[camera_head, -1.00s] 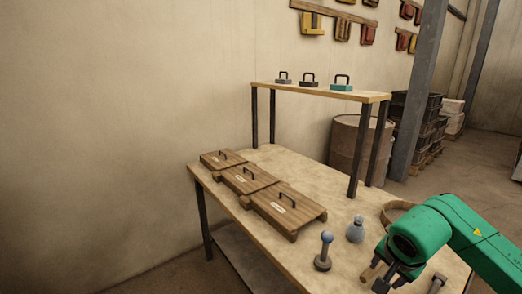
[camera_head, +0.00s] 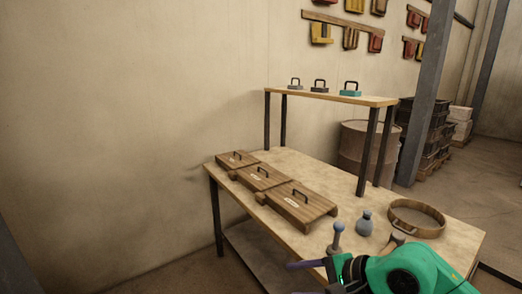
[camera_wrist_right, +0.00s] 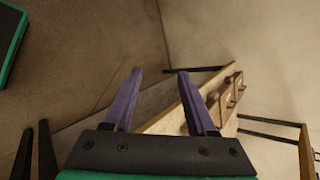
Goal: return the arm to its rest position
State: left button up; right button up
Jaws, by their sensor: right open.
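My right arm (camera_head: 405,270) is green and enters the head view at the bottom right. Its gripper (camera_head: 303,265) is at the table's front edge, with a purple finger pointing left; the other finger is not clear there. In the right wrist view the gripper (camera_wrist_right: 158,73) shows two purple fingers spread apart with nothing between them. The table (camera_head: 272,221) lies beyond and right of the fingers in that view. My left gripper is not clearly seen; two dark prongs at the wrist view's lower left cannot be identified.
Three lidded wooden boxes (camera_head: 297,202) line the table's left side. A ball-topped stand (camera_head: 338,238), a grey-blue flask (camera_head: 365,222) and a round wooden hoop (camera_head: 418,217) are near the arm. A raised shelf (camera_head: 335,96) holds three handled blocks. Floor is free left of the table.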

jog(key=s+a+r+m+t+y, duration=0.1)
jog(key=a+r+m+t+y, duration=0.15)
jog(key=r+m+y, duration=0.2)
jog(key=a+r+m+t+y, duration=0.1)
jog(key=a+r+m+y, duration=0.25)
jog(key=r, duration=0.25)
jog(key=w+d+r+m+t+h, duration=0.25)
jog(key=d+m+t, duration=0.25)
jog(key=m, duration=0.5)
jog(key=w+d+r+m+t+h, duration=0.2)
jog(key=d+r+m+t+h, duration=0.25)
jog(key=m, duration=0.55)
jog(key=d+f+m+g+h, duration=0.4)
jog(key=d+f+m+h, duration=0.9)
jog(key=f+m, duration=0.65)
jog(key=s+a+f+m+g+y, duration=0.2)
jog(key=s+f+m+g+y, duration=0.2)
jog(key=s+f+m+g, duration=1.05)
jog(key=s+f+n+t, duration=0.1)
jog(key=s+f+n, duration=0.3)
jog(key=f, duration=1.3)
jog(key=s+f+n, duration=0.2)
jog(key=s+f, duration=0.4)
jog(key=f, duration=1.1)
jog(key=s+d+f, duration=0.3)
jog(key=s+f, duration=0.4)
jog(key=s, duration=0.5)
jog(key=shift+s+f+g, duration=0.25)
jog(key=shift+f+g, duration=0.1)
